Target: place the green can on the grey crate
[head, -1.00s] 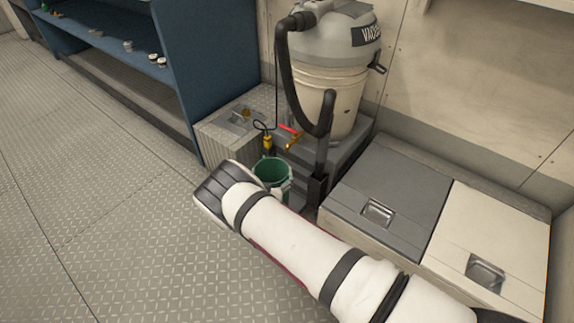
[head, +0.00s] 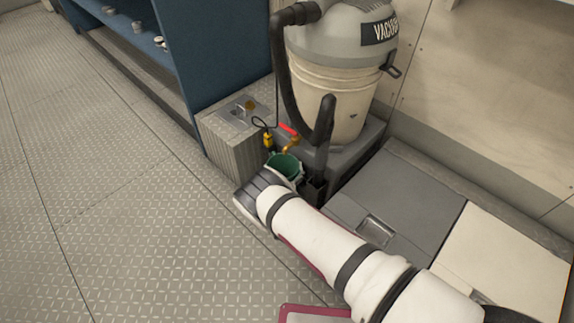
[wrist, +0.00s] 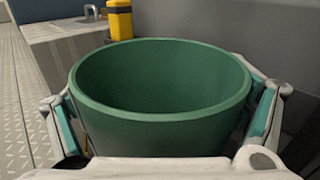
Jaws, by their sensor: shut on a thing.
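The green can (head: 285,168) is an open-topped, empty-looking tub. In the wrist view the can (wrist: 160,130) fills the middle, upright, rim facing up. My gripper (wrist: 164,118) has a finger on each side of it and is shut on it. In the head view my wrist hides the can's lower part, so I cannot tell what is under it. A grey ribbed box (head: 228,150) stands behind and left of the can. A grey-lidded locker (head: 405,200) lies to the right. I cannot tell for sure which one is the grey crate.
A vacuum (head: 335,80) with a black hose stands on a grey base behind the can. A yellow fitting (head: 268,141) and a red-handled valve (head: 288,130) are close behind the can. A cream locker lid (head: 515,250) lies at the right. The floor (head: 120,220) at left is clear.

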